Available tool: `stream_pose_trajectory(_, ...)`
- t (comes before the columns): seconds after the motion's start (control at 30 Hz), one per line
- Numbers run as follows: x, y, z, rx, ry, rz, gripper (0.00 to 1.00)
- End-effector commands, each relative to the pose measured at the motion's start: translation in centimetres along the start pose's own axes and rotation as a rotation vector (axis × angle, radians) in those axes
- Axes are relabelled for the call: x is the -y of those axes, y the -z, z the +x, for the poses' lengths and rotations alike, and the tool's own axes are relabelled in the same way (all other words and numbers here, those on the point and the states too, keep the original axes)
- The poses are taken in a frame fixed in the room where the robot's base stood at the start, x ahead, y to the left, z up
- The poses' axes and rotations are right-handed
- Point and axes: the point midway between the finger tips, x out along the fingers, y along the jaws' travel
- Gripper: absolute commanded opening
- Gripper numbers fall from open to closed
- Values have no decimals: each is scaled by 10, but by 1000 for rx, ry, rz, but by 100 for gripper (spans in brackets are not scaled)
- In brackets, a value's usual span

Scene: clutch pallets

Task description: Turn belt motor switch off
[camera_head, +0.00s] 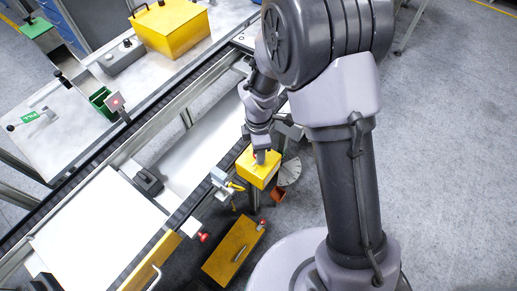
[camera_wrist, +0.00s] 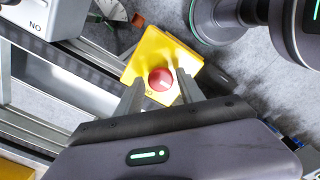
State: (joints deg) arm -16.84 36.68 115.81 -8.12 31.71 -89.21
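A yellow switch box (camera_head: 258,172) stands beside the conveyor on a post, near the middle of the head view. In the wrist view the same yellow box (camera_wrist: 160,50) carries a round red button (camera_wrist: 161,79). I cannot tell from its label whether it is the belt motor switch. My gripper (camera_wrist: 158,80) is open, with one finger on each side of the red button in the picture. Whether the fingers touch the box or button is unclear. In the head view my gripper (camera_head: 262,156) points down at the box's top and hides part of it.
A conveyor frame (camera_head: 187,120) runs diagonally at left. A small bracketed device with a red knob (camera_head: 203,237) and a yellow case (camera_head: 234,251) lie near the box. A grey round plate (camera_head: 290,172) is just right of it. Open floor (camera_head: 450,150) lies right.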

Motion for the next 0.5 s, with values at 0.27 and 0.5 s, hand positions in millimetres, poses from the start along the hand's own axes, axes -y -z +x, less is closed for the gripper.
stream_pose_trajectory(0.27,1,0,0,0,2,1,56)
stream_pose_trajectory(0.5,0,0,-28,0,-2,1,56)
